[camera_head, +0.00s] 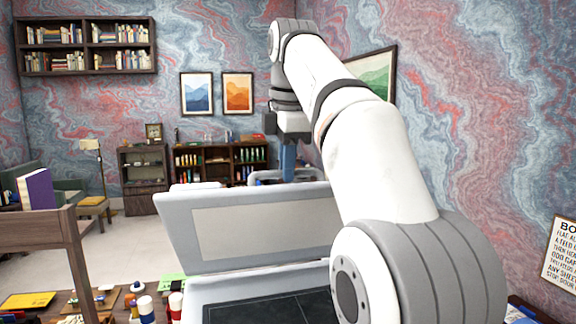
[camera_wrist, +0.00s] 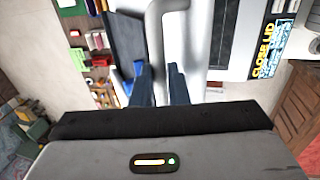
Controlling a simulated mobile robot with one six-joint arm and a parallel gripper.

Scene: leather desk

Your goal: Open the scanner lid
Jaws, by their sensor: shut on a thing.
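The scanner's pale grey lid (camera_head: 180,222) is raised in the head view, standing steeply tilted above the scanner base (camera_head: 196,306). The dark glass bed (camera_head: 270,310) shows below it. A light grey bar handle (camera_head: 262,175) rises at the lid's top edge; it also shows in the wrist view (camera_wrist: 154,45). My gripper (camera_head: 288,165) is at this handle with its blue fingers pointing down. In the wrist view my gripper (camera_wrist: 158,78) is shut on the handle, which runs between the fingers. My arm hides the right part of the lid and base.
Bottles (camera_head: 146,308) and small items crowd the desk left of the scanner. A wooden shelf piece (camera_head: 50,232) stands at the left. A yellow-lettered "CLOSE LID" sign (camera_wrist: 264,50) shows in the wrist view. The air above the lid's left part is clear.

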